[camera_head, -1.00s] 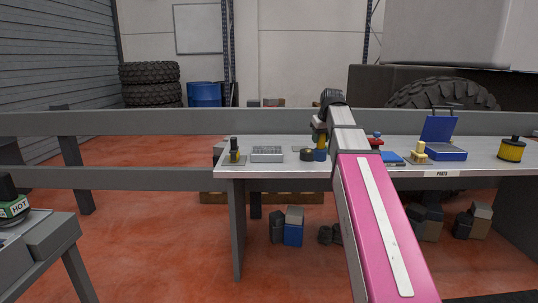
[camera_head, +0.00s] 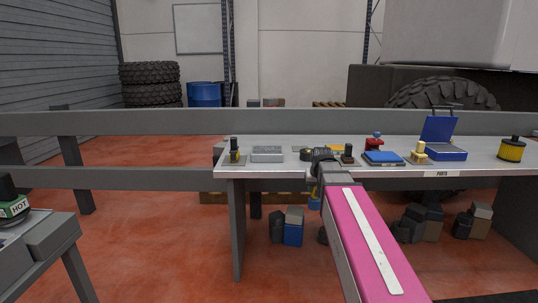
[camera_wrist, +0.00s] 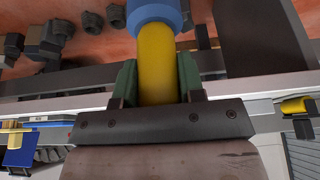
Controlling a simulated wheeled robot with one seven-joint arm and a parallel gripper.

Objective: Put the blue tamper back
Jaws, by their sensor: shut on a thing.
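The blue tamper (camera_wrist: 158,60) has a yellow shaft and a wider blue end. In the wrist view my gripper (camera_wrist: 158,82) is shut on the yellow shaft, with a green finger on each side. In the head view the tamper (camera_head: 315,203) hangs in front of the workbench, its blue end below the front edge. My gripper is mostly hidden there behind my wrist.
The workbench (camera_head: 290,171) carries a black-and-yellow tool on a pad (camera_head: 234,150), a grey tray (camera_head: 267,154), a black-knobbed tool (camera_head: 348,154), a blue flat item (camera_head: 384,158), a yellow tool (camera_head: 420,151) and an open blue case (camera_head: 446,152). Boxes lie underneath.

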